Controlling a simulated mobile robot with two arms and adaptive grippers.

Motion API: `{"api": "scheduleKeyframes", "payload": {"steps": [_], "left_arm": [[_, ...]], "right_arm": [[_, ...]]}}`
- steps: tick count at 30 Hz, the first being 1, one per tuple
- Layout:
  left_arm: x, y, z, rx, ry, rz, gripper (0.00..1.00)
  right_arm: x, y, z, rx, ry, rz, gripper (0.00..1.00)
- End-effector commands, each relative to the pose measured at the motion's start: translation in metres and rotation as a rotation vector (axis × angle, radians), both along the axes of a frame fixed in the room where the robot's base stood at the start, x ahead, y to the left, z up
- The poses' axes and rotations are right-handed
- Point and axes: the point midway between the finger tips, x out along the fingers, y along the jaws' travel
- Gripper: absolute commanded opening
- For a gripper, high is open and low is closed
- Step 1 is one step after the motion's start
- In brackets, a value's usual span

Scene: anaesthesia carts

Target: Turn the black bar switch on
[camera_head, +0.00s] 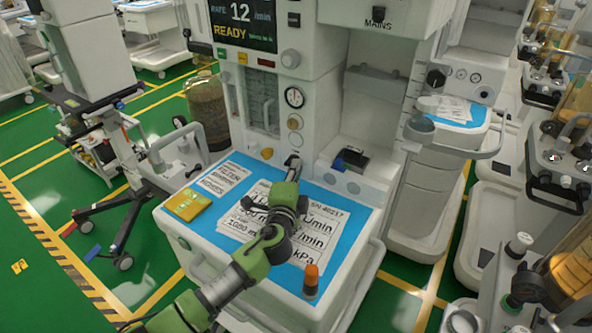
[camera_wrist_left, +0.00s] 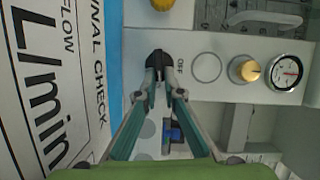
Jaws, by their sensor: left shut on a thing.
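The black bar switch (camera_wrist_left: 158,57) sits on the pale front panel of the anaesthesia cart, beside the printed word OFF, in the left wrist view. My left gripper (camera_wrist_left: 161,78) has its two fingertips on either side of the switch's bar and is shut on it. In the head view my green left arm reaches over the cart top, and the left gripper (camera_head: 292,170) is at the panel, largely hiding the switch. The switch's exact angle is hard to tell behind the fingertips. My right gripper is not in view.
Near the switch are a round pressure gauge (camera_head: 294,97) and a brass knob (camera_wrist_left: 247,70). A dark box (camera_head: 351,158) stands right of the panel.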

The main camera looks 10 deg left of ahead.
Motion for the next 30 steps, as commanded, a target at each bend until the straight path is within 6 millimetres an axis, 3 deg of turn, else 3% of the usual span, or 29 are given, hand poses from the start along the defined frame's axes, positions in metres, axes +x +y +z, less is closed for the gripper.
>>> {"api": "scheduleKeyframes", "payload": {"steps": [2,3,5,19,30], "left_arm": [[0.000,-0.001,0.000,-0.001,0.000,-0.003,0.00],[0.000,-0.001,0.000,-0.001,0.000,-0.003,0.13],[0.000,-0.001,0.000,-0.001,0.000,-0.003,0.25],[-0.008,-0.001,0.000,-0.002,0.001,-0.002,0.25],[-0.074,-0.001,0.002,-0.002,0.003,-0.003,0.25]], "right_arm": [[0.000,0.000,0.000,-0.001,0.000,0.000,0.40],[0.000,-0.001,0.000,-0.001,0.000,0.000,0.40],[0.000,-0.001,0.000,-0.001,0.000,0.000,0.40],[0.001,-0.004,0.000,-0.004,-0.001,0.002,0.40],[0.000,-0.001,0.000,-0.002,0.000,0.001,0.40]]}}
